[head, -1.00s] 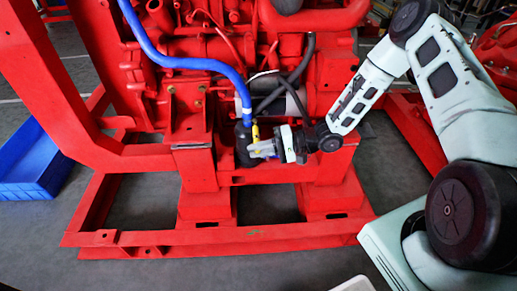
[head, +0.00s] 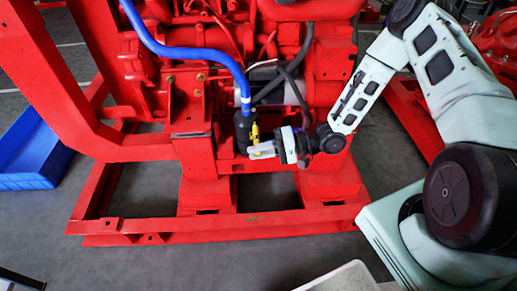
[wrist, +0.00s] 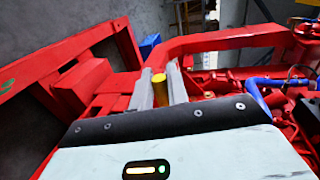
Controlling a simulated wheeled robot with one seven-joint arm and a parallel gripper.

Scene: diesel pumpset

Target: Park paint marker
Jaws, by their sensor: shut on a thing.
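The paint marker (head: 255,132) is a small yellow stick, held roughly upright between the fingers of my gripper (head: 262,150) in the head view. In the wrist view the yellow marker (wrist: 158,77) shows between the two grey fingers of my gripper (wrist: 159,90), which are shut on it. The gripper is in front of the red engine's lower side, beside a black cylinder (head: 243,126) at the end of a blue hose. I cannot tell whether the marker touches the cylinder. The marker's lower part is largely hidden by the fingers.
The red engine frame (head: 210,228) spreads around the gripper, with a base rail low in front. A blue hose (head: 185,55) and black hoses hang close above. A blue crate (head: 30,155) stands on the floor at left. A pale tray edge (head: 345,278) shows at the bottom.

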